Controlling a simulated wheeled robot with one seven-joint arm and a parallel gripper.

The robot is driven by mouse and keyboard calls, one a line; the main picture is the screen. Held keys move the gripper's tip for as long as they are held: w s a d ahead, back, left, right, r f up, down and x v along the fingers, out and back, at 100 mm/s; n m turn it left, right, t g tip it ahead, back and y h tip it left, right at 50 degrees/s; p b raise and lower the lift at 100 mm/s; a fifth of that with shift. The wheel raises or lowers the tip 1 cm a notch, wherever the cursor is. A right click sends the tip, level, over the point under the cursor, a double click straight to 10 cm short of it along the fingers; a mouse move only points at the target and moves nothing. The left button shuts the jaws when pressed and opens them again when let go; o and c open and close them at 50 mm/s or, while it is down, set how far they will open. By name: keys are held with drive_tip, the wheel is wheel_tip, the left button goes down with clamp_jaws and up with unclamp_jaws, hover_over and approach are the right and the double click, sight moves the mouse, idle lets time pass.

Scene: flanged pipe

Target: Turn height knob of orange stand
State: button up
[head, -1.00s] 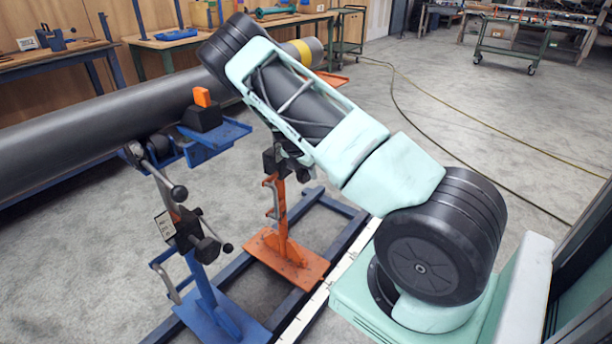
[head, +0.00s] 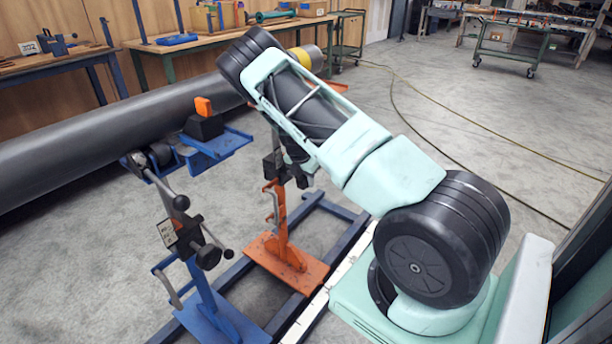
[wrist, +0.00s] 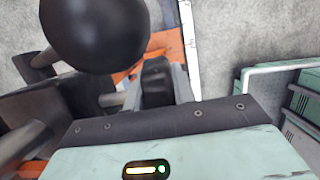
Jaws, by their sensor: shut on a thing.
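The orange stand (head: 283,250) stands upright on its flat orange base, with a black clamp block near its top. Its upper part is partly hidden behind my arm. Orange parts of it also show in the wrist view (wrist: 163,42). My gripper (wrist: 156,72) is beside the orange stand, with its grey fingers shut on a dark part. That part looks like the height knob, but most of it is hidden. A large black ball (wrist: 95,32) is close to the camera, left of the fingers. In the head view my arm hides most of the gripper.
A long grey pipe (head: 90,130) lies across the supports. The blue stand (head: 205,290), with its ball-ended levers, is left of the orange stand. Dark blue rails (head: 335,255) lie on the floor. The floor to the right and behind is mostly clear.

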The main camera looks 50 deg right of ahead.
drive_tip(key=shift+f+y+p, duration=0.1)
drive_tip(key=shift+y+p, duration=0.95)
drive_tip(key=shift+y, duration=0.45)
drive_tip(key=o, duration=1)
wheel_tip(320, 180, up, 12)
drive_tip(key=shift+p, duration=0.5)
